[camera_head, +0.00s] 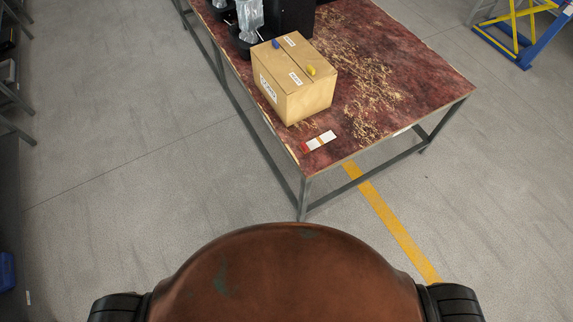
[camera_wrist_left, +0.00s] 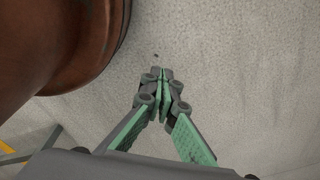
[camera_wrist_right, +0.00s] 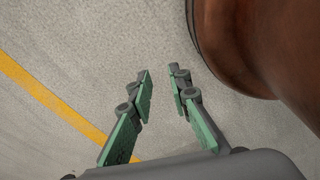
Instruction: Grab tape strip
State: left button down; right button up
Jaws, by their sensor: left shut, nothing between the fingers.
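A small flat white piece with red and orange bands (camera_head: 318,141), which may be the tape strip, lies on the worn red tabletop near its front corner. A cardboard box (camera_head: 305,98) stands just behind it, with labels and a yellow and a blue item on top. My left gripper (camera_wrist_left: 165,74) is shut and empty, over bare floor in the left wrist view. My right gripper (camera_wrist_right: 162,75) is open and empty, over bare floor in the right wrist view. Neither gripper shows in the head view, and both are away from the table.
A yellow floor line (camera_head: 395,228) runs from the table. A blue and yellow lift (camera_head: 517,38) is at far right. Floor before the table is clear.

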aim_at(306, 148)
jog(key=u, duration=0.15)
jog(key=k, duration=0.55)
jog(key=u, duration=1.1)
jog(key=i, duration=1.5)
jog(key=z, duration=1.2)
jog(key=i, duration=0.5)
jog(key=z, duration=0.45)
